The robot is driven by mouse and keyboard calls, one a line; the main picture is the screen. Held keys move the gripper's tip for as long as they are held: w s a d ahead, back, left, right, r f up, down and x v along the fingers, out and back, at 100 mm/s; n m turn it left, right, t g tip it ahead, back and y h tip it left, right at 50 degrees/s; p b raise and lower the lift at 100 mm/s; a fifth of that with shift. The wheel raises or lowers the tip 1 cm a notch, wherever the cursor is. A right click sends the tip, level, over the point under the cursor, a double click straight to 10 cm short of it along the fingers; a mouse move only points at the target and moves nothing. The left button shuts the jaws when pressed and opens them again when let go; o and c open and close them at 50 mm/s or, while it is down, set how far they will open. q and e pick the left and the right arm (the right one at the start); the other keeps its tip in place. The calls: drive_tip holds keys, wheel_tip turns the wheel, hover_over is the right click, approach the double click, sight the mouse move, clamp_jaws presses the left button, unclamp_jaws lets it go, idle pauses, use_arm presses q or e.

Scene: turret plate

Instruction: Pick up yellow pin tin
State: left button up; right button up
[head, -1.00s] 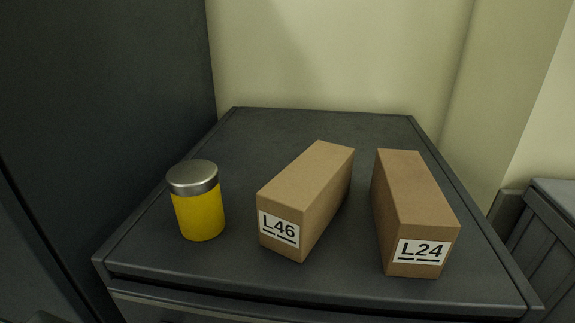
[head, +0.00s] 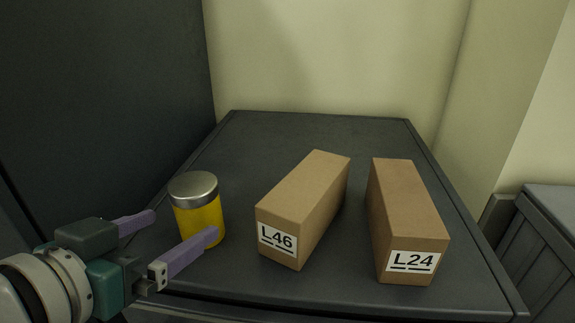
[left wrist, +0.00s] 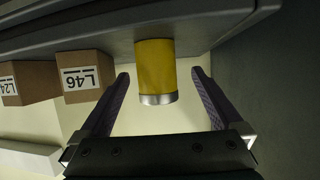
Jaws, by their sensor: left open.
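The yellow pin tin (head: 200,215) with a silver lid stands upright on the dark cabinet top, at the left in the head view. My left gripper (head: 183,233) is open, its purple fingers pointing at the tin; the near finger overlaps the tin's lower right side in this view. In the left wrist view the tin (left wrist: 155,68) appears upside down, between and beyond the two open fingers (left wrist: 159,75), with clear gaps on both sides. I cannot tell whether the tips have reached around it. My right gripper is not in view.
A brown box labelled L46 (head: 304,207) stands just right of the tin, and a box labelled L24 (head: 408,215) farther right. A tall dark panel (head: 105,95) rises at the left. The cabinet top (head: 265,140) is clear behind the tin.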

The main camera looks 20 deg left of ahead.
sight(182, 223)
use_arm(q)
drive_tip(key=x, duration=0.3)
drive_tip(key=shift+w+f, duration=0.1)
drive_tip(key=shift+w, duration=0.2)
drive_tip(key=shift+d+p+x, duration=0.15)
drive_tip(key=shift+p+x, duration=0.25)
drive_tip(key=shift+x, duration=0.9)
drive_tip(key=shift+d+p+x, duration=0.15)
drive_tip(key=shift+p+x, duration=0.2)
drive_tip(key=shift+x, duration=0.95)
clamp_jaws()
